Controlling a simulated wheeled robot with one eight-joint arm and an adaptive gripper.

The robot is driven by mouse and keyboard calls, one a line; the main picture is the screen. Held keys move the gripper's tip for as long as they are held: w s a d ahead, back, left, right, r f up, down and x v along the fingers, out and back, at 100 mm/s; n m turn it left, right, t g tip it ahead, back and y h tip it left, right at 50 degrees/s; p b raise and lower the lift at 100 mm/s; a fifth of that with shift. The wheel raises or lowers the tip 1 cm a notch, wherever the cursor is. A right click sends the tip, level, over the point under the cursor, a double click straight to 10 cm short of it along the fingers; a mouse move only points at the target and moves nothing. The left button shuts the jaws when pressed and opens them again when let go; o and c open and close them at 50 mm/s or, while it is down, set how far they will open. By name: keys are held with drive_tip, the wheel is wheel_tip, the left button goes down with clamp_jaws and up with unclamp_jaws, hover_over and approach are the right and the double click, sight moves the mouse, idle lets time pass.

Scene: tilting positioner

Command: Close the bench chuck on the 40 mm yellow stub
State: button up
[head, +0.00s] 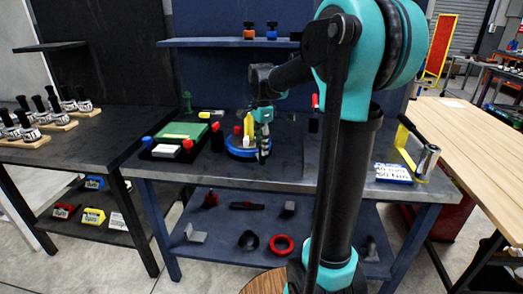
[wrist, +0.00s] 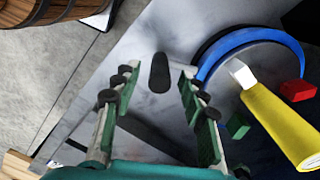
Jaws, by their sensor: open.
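The bench chuck (head: 240,152) is a low round device with a blue rim on the dark bench. My gripper (head: 263,155) is beside the chuck, fingers pointing down. In the wrist view it (wrist: 157,76) is open, with a dark rounded bar (wrist: 159,73) between the fingertips. I cannot tell whether they touch it.
A green-topped tray (head: 183,131) with red and blue knobs lies left of the chuck. A blue-and-white label block (head: 393,173) and a yellow-framed tool (head: 420,160) stand at the bench's right. A shelf (head: 235,42) crosses the back panel.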

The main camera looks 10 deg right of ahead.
drive_tip(key=shift+f, duration=1.15)
clamp_jaws()
